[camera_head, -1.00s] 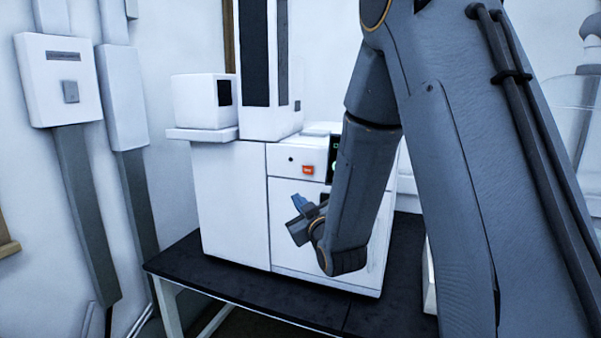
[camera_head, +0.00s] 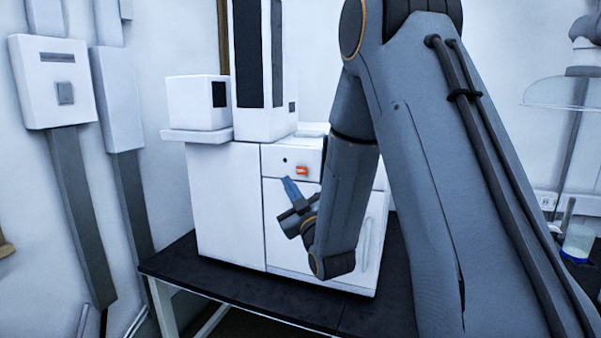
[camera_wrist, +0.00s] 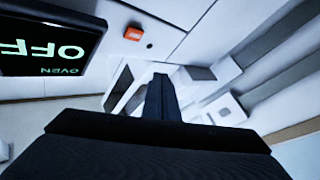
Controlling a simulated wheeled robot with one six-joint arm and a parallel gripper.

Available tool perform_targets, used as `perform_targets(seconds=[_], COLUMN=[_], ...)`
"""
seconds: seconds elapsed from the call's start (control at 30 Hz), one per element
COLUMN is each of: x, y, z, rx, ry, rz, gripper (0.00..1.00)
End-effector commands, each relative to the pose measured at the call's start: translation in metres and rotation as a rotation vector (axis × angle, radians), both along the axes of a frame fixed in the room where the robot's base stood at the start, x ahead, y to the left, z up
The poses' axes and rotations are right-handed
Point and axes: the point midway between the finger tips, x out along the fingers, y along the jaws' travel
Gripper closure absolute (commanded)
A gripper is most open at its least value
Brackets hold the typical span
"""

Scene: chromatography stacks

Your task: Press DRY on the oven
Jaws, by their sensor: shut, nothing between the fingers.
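The oven (camera_head: 229,205) is a white cabinet on a black table, with a small orange button (camera_head: 302,171) on its upper front panel. Any label on the button is too small to read. In the wrist view the orange button (camera_wrist: 133,33) is at the upper left, beside a dark display (camera_wrist: 50,45) that reads OFF and OVEN upside down. My arm hides this display in the head view. My gripper (camera_head: 289,184) is shut and empty, its blue-grey fingers pointing up, just below and left of the button in the head view. In the wrist view the fingertips (camera_wrist: 160,82) appear apart from the button.
White instrument units (camera_head: 198,103) stand on top of the cabinet. The black table (camera_head: 240,293) extends in front of it. Wall boxes (camera_head: 55,80) are at the left. A glass vessel (camera_head: 578,241) stands at the far right.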

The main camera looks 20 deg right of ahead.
Motion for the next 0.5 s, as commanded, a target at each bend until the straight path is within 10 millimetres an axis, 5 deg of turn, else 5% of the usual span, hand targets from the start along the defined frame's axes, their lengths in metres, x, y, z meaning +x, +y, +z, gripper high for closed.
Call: perform_targets(seconds=[0.5], x=[0.051], y=[-0.039], z=[-0.001], rx=[-0.001], ry=[-0.001], rz=[-0.004], gripper=[1.00])
